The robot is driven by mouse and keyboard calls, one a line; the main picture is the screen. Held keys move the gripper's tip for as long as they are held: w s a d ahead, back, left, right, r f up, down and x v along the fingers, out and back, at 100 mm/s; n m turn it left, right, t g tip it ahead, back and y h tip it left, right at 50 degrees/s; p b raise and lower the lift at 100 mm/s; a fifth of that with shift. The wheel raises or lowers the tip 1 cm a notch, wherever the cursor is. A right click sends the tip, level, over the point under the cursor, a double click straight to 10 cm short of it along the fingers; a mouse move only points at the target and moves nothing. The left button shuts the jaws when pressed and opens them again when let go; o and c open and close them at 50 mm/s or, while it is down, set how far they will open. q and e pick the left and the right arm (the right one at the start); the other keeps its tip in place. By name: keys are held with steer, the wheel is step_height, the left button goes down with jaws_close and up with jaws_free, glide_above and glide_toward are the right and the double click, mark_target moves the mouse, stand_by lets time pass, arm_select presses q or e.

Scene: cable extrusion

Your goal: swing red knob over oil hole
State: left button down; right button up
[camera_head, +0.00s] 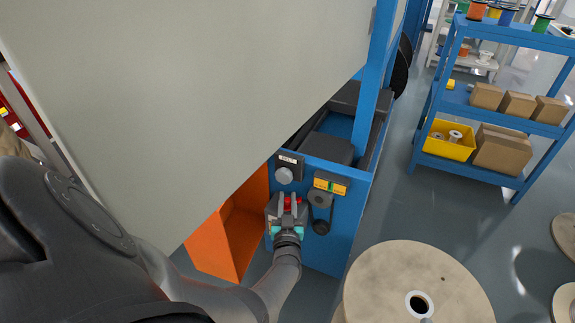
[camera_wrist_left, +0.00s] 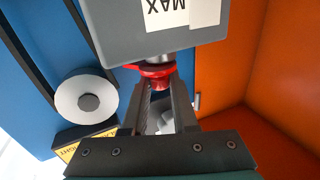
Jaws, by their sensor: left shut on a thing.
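The red knob (camera_head: 292,201) sits at the grey box on the front of the blue machine. In the left wrist view the red knob (camera_wrist_left: 156,72) is on a short metal stem under the grey box, which carries a white label reading MAX. My left gripper (camera_head: 288,207) is at the knob, its fingers on either side of it. In the wrist view the fingers (camera_wrist_left: 160,95) are closed around the red knob. I cannot make out the oil hole; the gripper and box may hide it. My right gripper is not in view.
A round silver fitting (camera_head: 284,176) and a yellow label plate (camera_head: 331,184) are on the blue panel close by. An orange recess (camera_head: 243,229) opens to the left. A large pale panel (camera_head: 190,90) hangs above my arm. A wooden spool (camera_head: 410,285) stands at the right.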

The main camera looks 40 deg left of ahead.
arm_select(q)
steer(key=shift+a, duration=0.2)
steer(key=shift+w+m+t+h, duration=0.1)
steer(key=shift+m+t+h, duration=0.6)
steer(key=shift+h, duration=0.2)
steer(key=c, duration=0.7)
jaws_free()
